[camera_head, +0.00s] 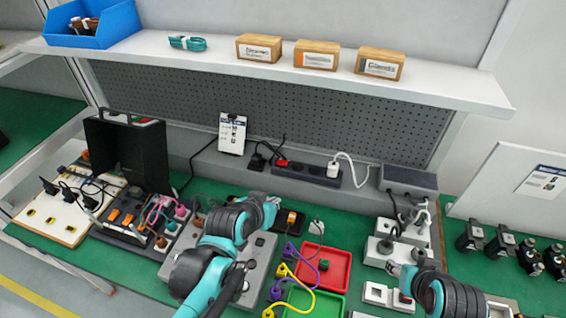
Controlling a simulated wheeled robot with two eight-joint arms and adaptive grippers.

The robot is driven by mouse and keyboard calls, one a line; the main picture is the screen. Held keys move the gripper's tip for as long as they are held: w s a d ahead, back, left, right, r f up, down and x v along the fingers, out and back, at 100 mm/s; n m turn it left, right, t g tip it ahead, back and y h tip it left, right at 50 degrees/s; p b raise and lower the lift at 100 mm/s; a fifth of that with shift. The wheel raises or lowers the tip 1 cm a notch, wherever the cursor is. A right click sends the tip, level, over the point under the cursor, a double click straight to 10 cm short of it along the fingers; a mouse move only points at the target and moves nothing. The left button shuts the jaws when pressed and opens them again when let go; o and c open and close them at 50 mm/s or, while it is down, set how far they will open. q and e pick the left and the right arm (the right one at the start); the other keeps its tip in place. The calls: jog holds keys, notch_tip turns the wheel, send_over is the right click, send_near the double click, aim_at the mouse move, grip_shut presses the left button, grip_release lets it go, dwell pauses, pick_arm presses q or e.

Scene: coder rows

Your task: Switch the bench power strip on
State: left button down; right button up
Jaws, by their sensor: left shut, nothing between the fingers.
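The black bench power strip (308,173) lies on the grey ledge at the back of the bench. A small red part (282,162), which looks like its switch, is at its left end; whether it is on is too small to tell. A white plug (333,169) sits near the right end, and black plugs are beside the left end. My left gripper (273,203) is shut and empty, in front of and below the strip's left end, apart from it. My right gripper (394,268) is low at the right by white socket blocks; its fingers are too small to read.
A white card (232,134) stands left of the strip. A grey box (408,180) with cables is right of it. A red tray (323,268), a green tray (318,304) and coloured leads lie in front. A shelf (160,46) with boxes overhangs the ledge.

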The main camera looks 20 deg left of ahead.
pick_arm(q)
jog(key=w+a+t, duration=0.2)
jog(key=w, duration=0.4)
jog(key=w+a+n+t, duration=0.1)
jog(key=w+a+t, duration=0.1)
jog(key=w, duration=0.3)
jog(key=shift+w+a+f+t+y+p, duration=0.25)
jog(key=shift+w+t+y+p, duration=0.1)
jog(key=shift+t, duration=0.45)
jog(key=b, duration=0.2)
send_over(283, 169)
jog(key=f, duration=0.2)
jog(key=shift+s+a+f, duration=0.1)
jog(key=shift+a+f, duration=0.1)
jog(key=shift+f, duration=0.1)
notch_tip(283, 169, down, 2)
jog(key=shift+d+f+b, duration=0.15)
jog(key=shift+f+b, duration=0.1)
jog(key=shift+b, duration=0.6)
jog(key=shift+d+f+b, duration=0.1)
jog(key=shift+f+b, duration=0.2)
jog(key=shift+f, duration=0.35)
